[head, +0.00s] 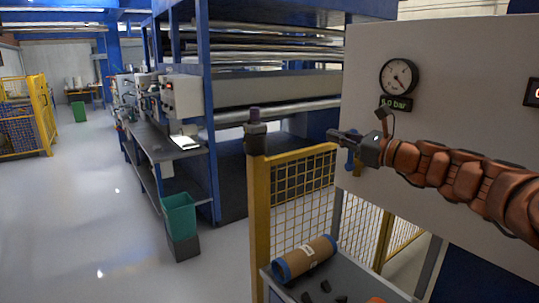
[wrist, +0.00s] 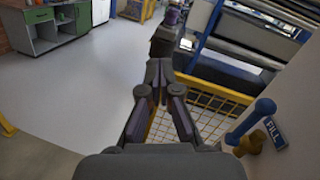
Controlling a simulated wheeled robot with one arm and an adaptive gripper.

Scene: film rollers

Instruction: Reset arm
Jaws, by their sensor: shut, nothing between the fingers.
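My arm, in a ribbed brown-orange cover, reaches in from the right in the head view. My gripper (head: 340,137) is held out level in front of the pale panel (head: 440,95), above the yellow mesh fence (head: 300,195). In the wrist view my gripper (wrist: 159,70) has its fingertips together, with nothing held between them. A blue-handled valve (head: 351,160) is just below and behind my gripper. It also shows at the right in the wrist view (wrist: 258,115), beside a blue "FILL" label (wrist: 276,132).
A gauge (head: 398,77) reading 5.0 bar is on the panel. A cardboard roll with blue ends (head: 304,259) lies on a grey bench below. A dark-topped fence post (head: 257,200) stands left of my gripper. Open floor (head: 80,200) lies at the left.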

